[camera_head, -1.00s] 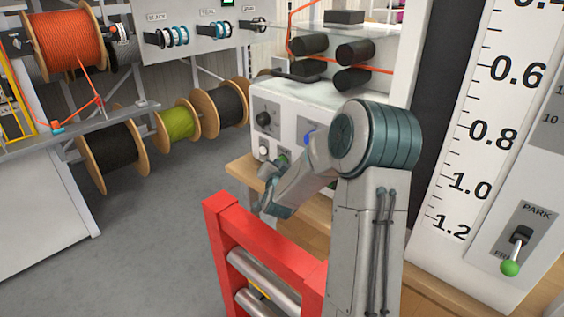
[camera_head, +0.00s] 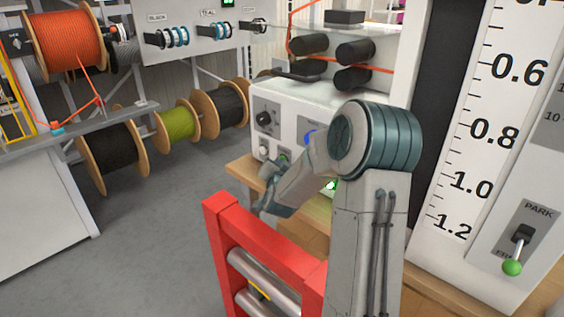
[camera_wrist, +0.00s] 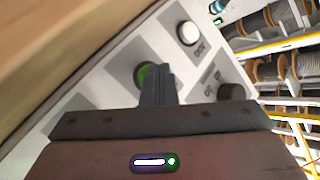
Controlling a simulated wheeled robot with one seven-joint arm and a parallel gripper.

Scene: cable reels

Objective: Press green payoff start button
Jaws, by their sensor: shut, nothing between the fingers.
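The green button (camera_wrist: 145,75) is on the white control panel in the wrist view. My gripper (camera_wrist: 160,72) is shut and empty, and its fingertips overlap the button's right side. I cannot tell whether they touch it. In the head view my gripper (camera_head: 276,172) is in front of the lower part of the white control box (camera_head: 290,97). Its fingertips and the green button are hard to make out there.
A wooden ledge (camera_head: 240,170) runs below the box. A red frame with rollers (camera_head: 268,236) stands close below my arm. A green-tipped lever (camera_head: 512,267) is far right.

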